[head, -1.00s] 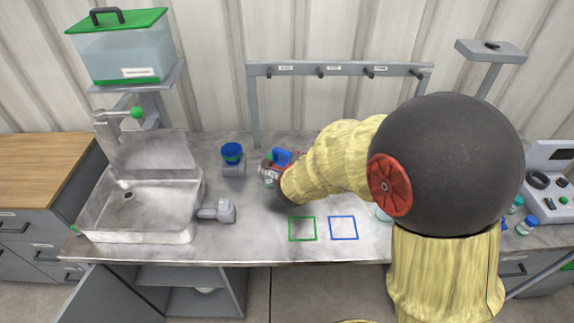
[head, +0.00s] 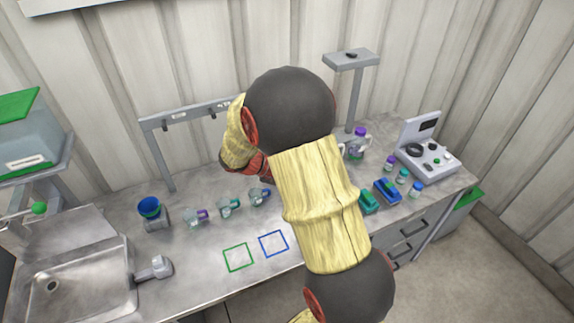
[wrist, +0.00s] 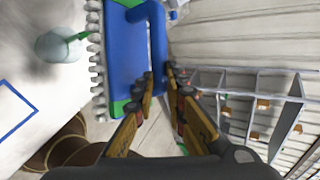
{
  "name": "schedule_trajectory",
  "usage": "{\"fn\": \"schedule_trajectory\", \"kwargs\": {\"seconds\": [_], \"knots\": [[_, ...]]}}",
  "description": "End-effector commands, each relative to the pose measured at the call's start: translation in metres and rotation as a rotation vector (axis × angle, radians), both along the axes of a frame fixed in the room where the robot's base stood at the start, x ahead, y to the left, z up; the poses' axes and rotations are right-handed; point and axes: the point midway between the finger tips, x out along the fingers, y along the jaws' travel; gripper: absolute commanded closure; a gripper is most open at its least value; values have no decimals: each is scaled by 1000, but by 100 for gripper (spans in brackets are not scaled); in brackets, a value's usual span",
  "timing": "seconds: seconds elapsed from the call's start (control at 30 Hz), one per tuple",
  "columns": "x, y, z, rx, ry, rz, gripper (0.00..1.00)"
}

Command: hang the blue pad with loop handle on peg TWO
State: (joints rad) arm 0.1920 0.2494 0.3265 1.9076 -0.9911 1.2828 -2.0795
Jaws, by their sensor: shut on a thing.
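The blue pad with loop handle (wrist: 125,55) has a green edge and a row of pale bristles in the wrist view. My gripper (wrist: 161,78) is shut on its blue handle, with a finger on either side. In the head view my arm hides the gripper and the pad. The grey peg rail (head: 185,113) stands at the back of the counter. Two dark pegs show on it, a left one (head: 165,128) and another (head: 212,112). My arm covers the rest of the rail. The labels are too small to read, so I cannot tell which is peg TWO.
A blue cup (head: 150,208) and several handled beakers (head: 228,208) stand on the counter (head: 195,265). Green (head: 368,200) and blue (head: 387,190) blocks lie at right, near small bottles and a purple-lidded jug (head: 358,143). The sink (head: 80,285) is at left. The outlined squares are empty.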

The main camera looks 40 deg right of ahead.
Motion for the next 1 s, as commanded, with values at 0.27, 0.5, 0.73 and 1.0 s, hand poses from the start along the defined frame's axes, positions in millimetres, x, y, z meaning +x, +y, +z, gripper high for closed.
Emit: {"fn": "schedule_trajectory", "kwargs": {"seconds": [0.27,0.5,0.73,1.0], "knots": [[-41,17,0,12,3,-781,100],[-45,45,6,25,-2,-1441,100],[-30,72,21,36,-14,-2040,100],[3,96,45,43,-38,-2678,100]]}}
